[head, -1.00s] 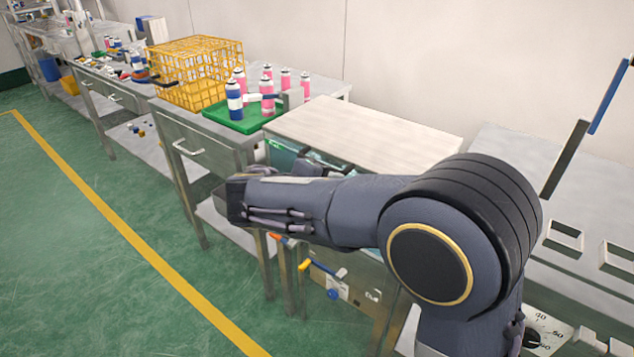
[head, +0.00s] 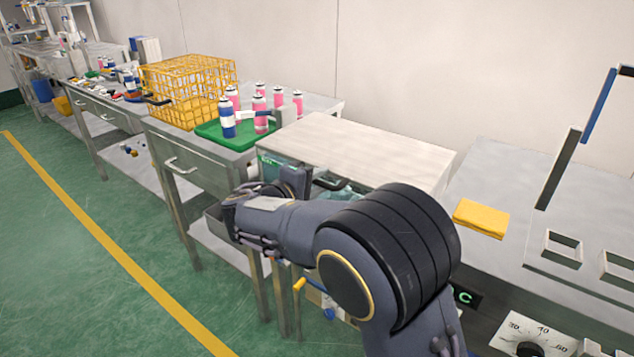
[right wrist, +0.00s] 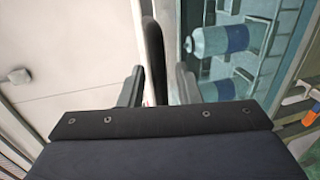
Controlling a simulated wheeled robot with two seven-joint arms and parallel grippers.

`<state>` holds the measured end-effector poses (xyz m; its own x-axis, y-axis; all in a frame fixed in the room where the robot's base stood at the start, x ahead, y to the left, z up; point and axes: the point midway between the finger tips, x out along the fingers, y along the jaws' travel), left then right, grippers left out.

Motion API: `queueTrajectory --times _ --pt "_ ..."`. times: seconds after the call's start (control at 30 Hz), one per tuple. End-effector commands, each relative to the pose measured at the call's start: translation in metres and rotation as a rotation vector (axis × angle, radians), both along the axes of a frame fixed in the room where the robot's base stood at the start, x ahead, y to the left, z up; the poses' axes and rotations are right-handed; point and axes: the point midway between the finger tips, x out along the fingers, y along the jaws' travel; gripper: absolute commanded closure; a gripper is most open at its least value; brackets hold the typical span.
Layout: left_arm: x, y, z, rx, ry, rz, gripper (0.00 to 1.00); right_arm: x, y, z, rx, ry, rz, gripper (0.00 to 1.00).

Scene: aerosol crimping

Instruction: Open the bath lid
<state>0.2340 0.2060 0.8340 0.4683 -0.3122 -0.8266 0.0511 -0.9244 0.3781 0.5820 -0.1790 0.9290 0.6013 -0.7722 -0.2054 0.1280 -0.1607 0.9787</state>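The bath lid (head: 365,150) is a flat pale panel on top of the bath and looks closed. Its dark handle (head: 330,184) is at the front edge, partly hidden by my right arm. My right gripper (head: 300,182) is at the lid's front. In the right wrist view, the black handle (right wrist: 153,50) stands between the two fingers of the gripper (right wrist: 158,88), with a gap showing, so the gripper looks open around it. The lid's pale surface (right wrist: 75,45) is on the left there. A bottle (right wrist: 220,40) shows inside the bath behind its clear front. My left gripper is not in view.
A green tray (head: 215,136) with several pink bottles and a blue one stands left of the bath, beside a yellow wire crate (head: 190,85). A yellow cloth (head: 480,217) lies on the metal top at right. A dial (head: 530,345) is at lower right.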

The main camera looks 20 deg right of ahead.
Motion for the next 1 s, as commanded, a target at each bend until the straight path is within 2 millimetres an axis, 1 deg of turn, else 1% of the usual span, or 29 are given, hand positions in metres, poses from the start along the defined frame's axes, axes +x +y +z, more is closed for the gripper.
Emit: queueTrajectory --times 0.13,0.37,0.63,0.77,0.87,0.97,1.0 --pt "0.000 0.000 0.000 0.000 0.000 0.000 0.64 0.000 0.000 0.000 0.000 0.000 0.000 0.70" --pt "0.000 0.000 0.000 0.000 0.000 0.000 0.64 0.000 0.000 0.000 0.000 0.000 0.000 1.00" --pt "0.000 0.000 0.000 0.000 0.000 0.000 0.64 0.000 0.001 0.000 0.001 0.000 0.001 1.00" --pt "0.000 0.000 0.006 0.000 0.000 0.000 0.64 0.000 0.000 0.005 0.008 0.005 0.001 1.00" --pt "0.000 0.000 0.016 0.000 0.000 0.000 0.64 0.000 0.000 0.015 0.024 0.017 0.001 1.00" --pt "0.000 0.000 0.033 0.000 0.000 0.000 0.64 0.001 0.000 0.031 0.054 0.036 0.002 1.00" --pt "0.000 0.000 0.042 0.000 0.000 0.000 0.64 0.001 -0.001 0.039 0.070 0.049 0.001 1.00"
